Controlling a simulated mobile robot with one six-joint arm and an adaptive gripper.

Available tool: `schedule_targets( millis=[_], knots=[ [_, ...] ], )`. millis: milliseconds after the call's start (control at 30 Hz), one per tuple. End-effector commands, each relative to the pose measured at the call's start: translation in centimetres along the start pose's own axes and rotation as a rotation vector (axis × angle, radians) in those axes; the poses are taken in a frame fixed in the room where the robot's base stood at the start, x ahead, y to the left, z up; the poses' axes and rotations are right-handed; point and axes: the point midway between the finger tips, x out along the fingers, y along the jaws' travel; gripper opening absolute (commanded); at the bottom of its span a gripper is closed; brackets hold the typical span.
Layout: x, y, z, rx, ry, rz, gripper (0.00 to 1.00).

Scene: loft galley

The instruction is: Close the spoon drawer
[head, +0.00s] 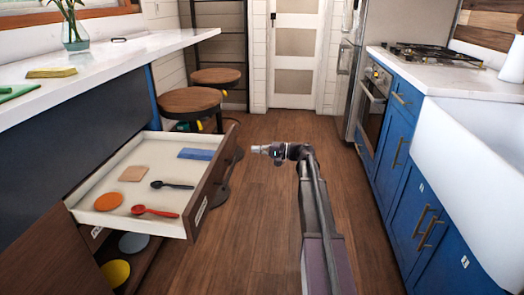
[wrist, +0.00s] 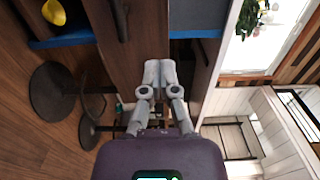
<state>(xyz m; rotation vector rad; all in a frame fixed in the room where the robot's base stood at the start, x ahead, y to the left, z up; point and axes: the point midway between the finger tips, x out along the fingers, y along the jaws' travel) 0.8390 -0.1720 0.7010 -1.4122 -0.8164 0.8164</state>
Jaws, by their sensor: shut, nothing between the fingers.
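The spoon drawer (head: 216,180) is pulled far out from the dark counter on the left. It holds a black spoon (head: 172,185), a red spoon (head: 155,211), an orange disc (head: 108,201), a tan square (head: 133,173) and a blue block (head: 196,154). My gripper (head: 254,149) is shut and empty, just right of the drawer front's far end. In the wrist view my closed fingers (wrist: 159,70) point at the brown drawer front (wrist: 140,35), which has a dark handle (wrist: 120,20). I cannot tell whether they touch it.
Below the drawer an open space holds a yellow disc (head: 115,273) and a grey disc (head: 133,242). Round stools (head: 190,101) stand beyond the drawer. Blue cabinets (head: 405,195) and a white sink (head: 470,145) line the right. The wooden floor (head: 262,210) between is clear.

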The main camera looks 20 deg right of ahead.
Motion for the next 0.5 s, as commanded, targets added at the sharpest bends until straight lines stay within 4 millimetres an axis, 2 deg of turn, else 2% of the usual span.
schedule_targets(
  millis=[100,500],
  knots=[
    [2.0,0.0,0.0,0.000,-0.003,0.000,0.00],
    [7.8,0.0,0.0,0.000,-0.001,0.000,0.00]
  ],
)
